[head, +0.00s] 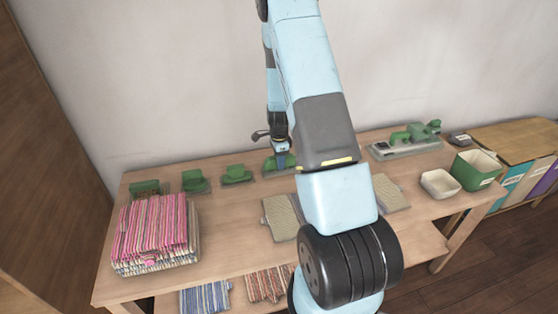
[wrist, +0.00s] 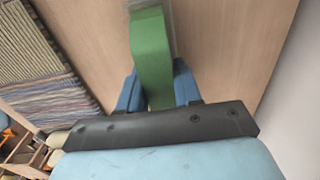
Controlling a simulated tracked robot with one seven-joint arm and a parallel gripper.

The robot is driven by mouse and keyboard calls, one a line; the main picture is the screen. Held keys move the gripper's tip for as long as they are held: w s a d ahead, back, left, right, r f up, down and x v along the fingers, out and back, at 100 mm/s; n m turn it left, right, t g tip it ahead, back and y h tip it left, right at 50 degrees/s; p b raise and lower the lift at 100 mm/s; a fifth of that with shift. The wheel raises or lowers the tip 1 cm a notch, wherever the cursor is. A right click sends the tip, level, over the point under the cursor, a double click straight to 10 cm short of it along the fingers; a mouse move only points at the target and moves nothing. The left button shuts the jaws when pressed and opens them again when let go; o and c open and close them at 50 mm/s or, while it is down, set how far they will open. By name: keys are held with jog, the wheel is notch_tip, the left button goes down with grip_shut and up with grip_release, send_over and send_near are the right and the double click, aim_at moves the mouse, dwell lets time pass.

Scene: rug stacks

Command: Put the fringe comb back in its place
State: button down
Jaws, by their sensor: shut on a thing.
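My gripper (head: 283,152) is low over the back of the table, behind my arm's upper links. In the wrist view its blue fingers (wrist: 157,88) are shut on a green handle, which I take to be the fringe comb (wrist: 152,48). A pale, see-through or greyish edge shows beside the handle's far end. In the head view green (head: 269,166) shows just below the fingers, partly hidden by my arm. The comb's teeth are not visible, and I cannot tell whether it touches the table.
Green-handled tools (head: 193,181) stand along the table's back left. A pink striped rug stack (head: 155,235) is at front left, beige woven pieces (head: 281,218) in the middle. A grey tray (head: 404,150) holds a green tool at back right. A white bowl (head: 440,184) and green bin (head: 476,170) stand right.

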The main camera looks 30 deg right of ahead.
jog(key=shift+f, duration=0.2)
jog(key=c, duration=0.7)
grip_release()
notch_tip(320, 180, up, 14)
jog(key=shift+f, duration=0.2)
dwell(0.4)
